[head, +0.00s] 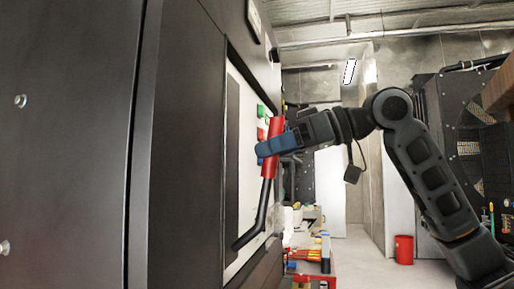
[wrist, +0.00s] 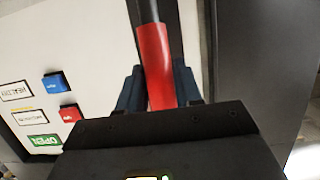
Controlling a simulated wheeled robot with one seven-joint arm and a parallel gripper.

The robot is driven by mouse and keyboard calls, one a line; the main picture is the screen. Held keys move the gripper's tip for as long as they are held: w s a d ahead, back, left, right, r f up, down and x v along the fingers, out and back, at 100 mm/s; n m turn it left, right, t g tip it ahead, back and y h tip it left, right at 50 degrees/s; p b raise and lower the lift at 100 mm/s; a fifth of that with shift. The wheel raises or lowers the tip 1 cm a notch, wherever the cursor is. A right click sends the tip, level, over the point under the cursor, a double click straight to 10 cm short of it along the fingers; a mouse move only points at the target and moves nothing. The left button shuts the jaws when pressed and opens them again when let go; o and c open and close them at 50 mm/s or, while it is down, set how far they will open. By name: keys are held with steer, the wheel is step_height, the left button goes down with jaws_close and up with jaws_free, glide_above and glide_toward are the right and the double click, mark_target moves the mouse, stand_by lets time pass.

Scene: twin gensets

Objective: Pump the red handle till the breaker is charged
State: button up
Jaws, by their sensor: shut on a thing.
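The red handle (head: 270,170) is a red grip on a bent black lever, on the front of the breaker panel (head: 232,110). The black lever runs down and left from the grip to the panel. My gripper (head: 270,147) is shut on the red grip, with its blue fingers across it. In the wrist view the red grip (wrist: 154,65) lies between my two fingers, and the black lever goes up out of the picture. A green button (head: 261,111) and a red button (head: 261,133) sit beside the grip. The wrist view shows a blue button (wrist: 55,82), a red button (wrist: 70,114) and labels.
A dark cabinet (head: 70,130) fills the left side. A red workbench (head: 318,267) with tools stands beyond the panel. A red bucket (head: 403,249) is on the floor at the right, near dark machinery (head: 465,140). Open floor lies between.

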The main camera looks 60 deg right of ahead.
steer(key=shift+s+d+f, duration=0.2)
steer(key=shift+s+f, duration=0.1)
steer(key=shift+s, duration=0.2)
steer(key=shift+s+d+f, duration=0.15)
steer(key=shift+s+f, duration=0.15)
steer(key=shift+s, duration=0.15)
jaws_close()
steer(key=s+d+f+b, duration=0.3)
steer(key=s+f+b, duration=0.3)
steer(key=s+f, duration=0.2)
steer(key=shift+s+f, duration=0.3)
steer(key=shift+f, duration=0.1)
